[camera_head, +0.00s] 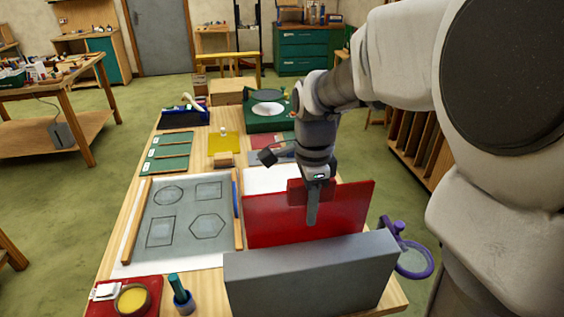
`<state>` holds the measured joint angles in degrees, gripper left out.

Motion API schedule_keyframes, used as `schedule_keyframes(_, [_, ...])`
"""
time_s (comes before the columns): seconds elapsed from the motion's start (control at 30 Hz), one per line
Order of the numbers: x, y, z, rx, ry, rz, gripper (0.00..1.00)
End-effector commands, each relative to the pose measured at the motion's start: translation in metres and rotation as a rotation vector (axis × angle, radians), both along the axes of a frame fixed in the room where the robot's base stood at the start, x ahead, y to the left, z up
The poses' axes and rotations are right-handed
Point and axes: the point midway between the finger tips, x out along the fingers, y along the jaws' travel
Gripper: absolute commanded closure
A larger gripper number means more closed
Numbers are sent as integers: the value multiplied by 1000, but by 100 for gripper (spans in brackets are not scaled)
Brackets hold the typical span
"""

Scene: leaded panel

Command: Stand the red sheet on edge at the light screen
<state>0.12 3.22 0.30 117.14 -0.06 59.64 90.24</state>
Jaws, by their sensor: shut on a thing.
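The red sheet (340,212) is upright, on edge, near the front right of the workbench. My gripper (312,205) reaches down from above and is shut on the sheet's upper part; one finger shows in front of its near face. A long grey block (310,275) stands just in front of the sheet and hides its lower edge, so I cannot tell whether the sheet touches the bench or the block. A white panel (268,180) lies behind the sheet; I cannot tell whether it or the grey block is the light screen.
A pattern sheet (185,222) with drawn shapes lies left, between wooden strips. A purple ring-shaped item (415,262) is at the right edge. A green machine (266,112) stands behind.

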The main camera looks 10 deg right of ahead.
Motion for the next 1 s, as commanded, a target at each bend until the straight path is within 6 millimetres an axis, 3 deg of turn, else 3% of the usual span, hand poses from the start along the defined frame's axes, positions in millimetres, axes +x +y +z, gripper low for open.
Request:
schedule_keyframes(0.5, [1, 0, -42, 0, -4, 0, 100])
schedule_keyframes(1.0, [0, 0, -55, 0, 1, 0, 100])
